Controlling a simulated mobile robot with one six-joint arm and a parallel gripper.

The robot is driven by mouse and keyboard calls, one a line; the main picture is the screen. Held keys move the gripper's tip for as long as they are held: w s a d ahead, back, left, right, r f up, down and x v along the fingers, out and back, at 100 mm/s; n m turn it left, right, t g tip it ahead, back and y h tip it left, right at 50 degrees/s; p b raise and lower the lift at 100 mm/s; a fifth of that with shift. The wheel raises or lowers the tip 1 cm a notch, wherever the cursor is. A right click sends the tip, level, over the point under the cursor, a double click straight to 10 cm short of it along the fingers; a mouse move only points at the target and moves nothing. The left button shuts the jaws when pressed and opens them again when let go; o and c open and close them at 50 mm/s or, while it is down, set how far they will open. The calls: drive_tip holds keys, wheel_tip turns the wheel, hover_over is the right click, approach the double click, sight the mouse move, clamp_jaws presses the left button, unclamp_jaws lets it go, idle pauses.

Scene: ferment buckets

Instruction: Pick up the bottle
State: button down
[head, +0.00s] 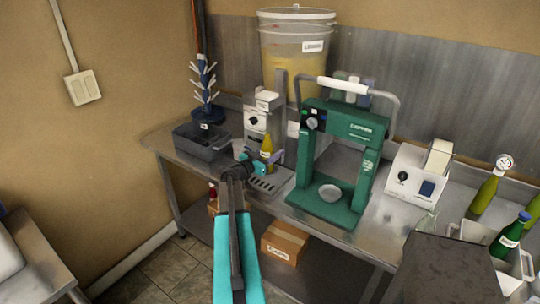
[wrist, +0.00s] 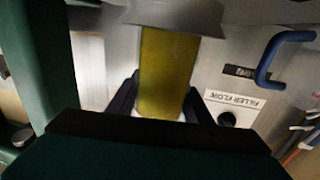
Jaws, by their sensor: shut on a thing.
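The bottle (head: 267,146) is yellow-green with a pale label and stands upright at the filler machine (head: 256,122), above its drip tray. My gripper (head: 263,164) reaches it from the front and is shut on its lower part. In the wrist view the bottle (wrist: 167,70) fills the middle as a yellow body, with the dark fingers of my gripper (wrist: 162,104) on both sides of it. The wrist view cuts off or hides the bottle's ends, and I cannot tell whether it is lifted off the tray.
A green capping machine (head: 345,150) stands close on the right. A dark grey tub (head: 200,143) and a blue bottle tree (head: 205,85) are on the left. A large bucket (head: 298,50) stands behind. More bottles (head: 513,235) are at the far right. A cardboard box (head: 285,242) sits below the table.

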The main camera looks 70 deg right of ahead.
sight(272, 145)
drive_tip(key=shift+r, duration=0.25)
drive_tip(key=shift+r+b, duration=0.5)
drive_tip(key=shift+r, duration=0.3)
drive_tip(key=shift+w+a+r+b, duration=0.15)
drive_tip(key=shift+a+r+b, duration=0.25)
drive_tip(key=shift+r, duration=0.3)
drive_tip(key=b+v, duration=0.4)
drive_tip(key=v, duration=1.3)
drive_tip(key=shift+w+a, duration=0.15)
